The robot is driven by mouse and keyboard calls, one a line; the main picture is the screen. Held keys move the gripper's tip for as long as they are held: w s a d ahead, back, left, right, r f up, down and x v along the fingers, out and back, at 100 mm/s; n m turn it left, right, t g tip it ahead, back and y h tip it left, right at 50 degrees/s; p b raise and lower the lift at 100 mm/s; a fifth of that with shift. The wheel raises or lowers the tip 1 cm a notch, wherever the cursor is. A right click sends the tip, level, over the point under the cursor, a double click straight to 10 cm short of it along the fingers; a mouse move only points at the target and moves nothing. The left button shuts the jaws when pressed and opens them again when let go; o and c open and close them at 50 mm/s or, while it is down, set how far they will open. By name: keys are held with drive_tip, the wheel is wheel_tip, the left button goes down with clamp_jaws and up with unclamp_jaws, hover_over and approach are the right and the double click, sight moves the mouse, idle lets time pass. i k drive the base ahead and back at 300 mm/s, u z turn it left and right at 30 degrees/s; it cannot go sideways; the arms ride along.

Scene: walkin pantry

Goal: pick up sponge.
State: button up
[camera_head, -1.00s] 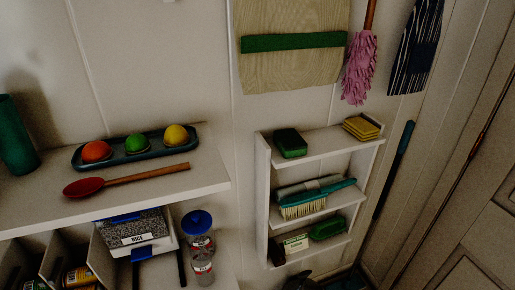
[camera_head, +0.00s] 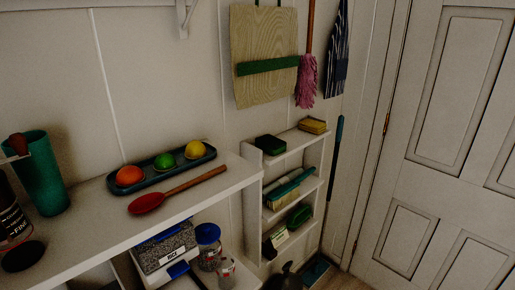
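A dark green block (camera_head: 270,144), which looks like a sponge, lies on the top shelf of a small white wall rack (camera_head: 252,160). A yellow stack (camera_head: 313,126), which also looks like sponges or folded cloths, lies at the right end of the same shelf. I cannot tell which of the two is the task's sponge. Both lie clear, with bare shelf between them. My gripper does not show in this view.
A white shelf (camera_head: 95,215) at left bears a blue tray (camera_head: 150,182) with three balls or fruits, a red spoon (camera_head: 147,203), a green cup (camera_head: 42,175) and a dark can (camera_head: 10,225). A panelled door (camera_head: 440,150) stands at right.

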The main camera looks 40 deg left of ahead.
sight(273, 146)
drive_tip(key=u, duration=1.7)
